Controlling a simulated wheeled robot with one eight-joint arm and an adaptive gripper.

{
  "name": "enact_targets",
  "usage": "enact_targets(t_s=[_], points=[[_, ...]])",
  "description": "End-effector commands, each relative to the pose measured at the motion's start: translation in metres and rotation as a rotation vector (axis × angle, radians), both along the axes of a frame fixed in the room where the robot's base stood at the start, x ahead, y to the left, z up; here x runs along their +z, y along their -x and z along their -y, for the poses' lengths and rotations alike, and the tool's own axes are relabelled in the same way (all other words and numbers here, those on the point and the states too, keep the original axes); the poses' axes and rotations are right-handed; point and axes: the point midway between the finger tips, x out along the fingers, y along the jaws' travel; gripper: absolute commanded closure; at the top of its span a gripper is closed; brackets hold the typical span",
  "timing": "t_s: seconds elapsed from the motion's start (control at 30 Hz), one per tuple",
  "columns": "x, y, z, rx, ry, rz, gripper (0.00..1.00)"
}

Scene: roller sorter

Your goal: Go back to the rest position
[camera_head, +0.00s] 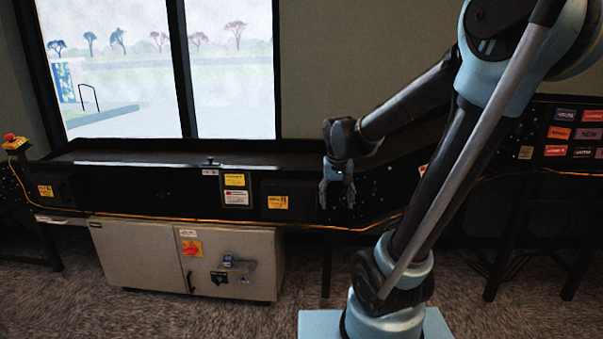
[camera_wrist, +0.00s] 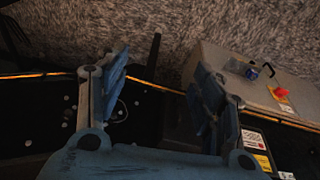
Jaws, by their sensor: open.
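My gripper (camera_head: 337,192) hangs with its fingers pointing down in front of the dark conveyor side, near the middle of the head view. In the wrist view my gripper (camera_wrist: 160,90) has its two blue fingers spread apart with nothing between them. The floor and the dark side of the conveyor show past the fingers. My arm reaches from its base at the lower right up and over to the left. No held object is visible.
A long black conveyor (camera_head: 140,185) runs along the wall under a window. A grey cabinet (camera_head: 140,258) with a red switch stands below it. An emergency stop button (camera_head: 10,138) is at the far left. Carpeted floor (camera_head: 60,300) in front is clear.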

Motion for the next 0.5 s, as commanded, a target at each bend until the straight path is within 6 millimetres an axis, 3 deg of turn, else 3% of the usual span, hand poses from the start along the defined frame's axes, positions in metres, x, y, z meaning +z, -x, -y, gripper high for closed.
enact_targets(t_s=[0.2, 0.5], points=[[-0.005, 0.05, 0.03, 0.003, -0.007, -0.011, 0.39], [-0.025, 0.114, 0.058, 0.016, -0.018, -0.021, 0.39]])
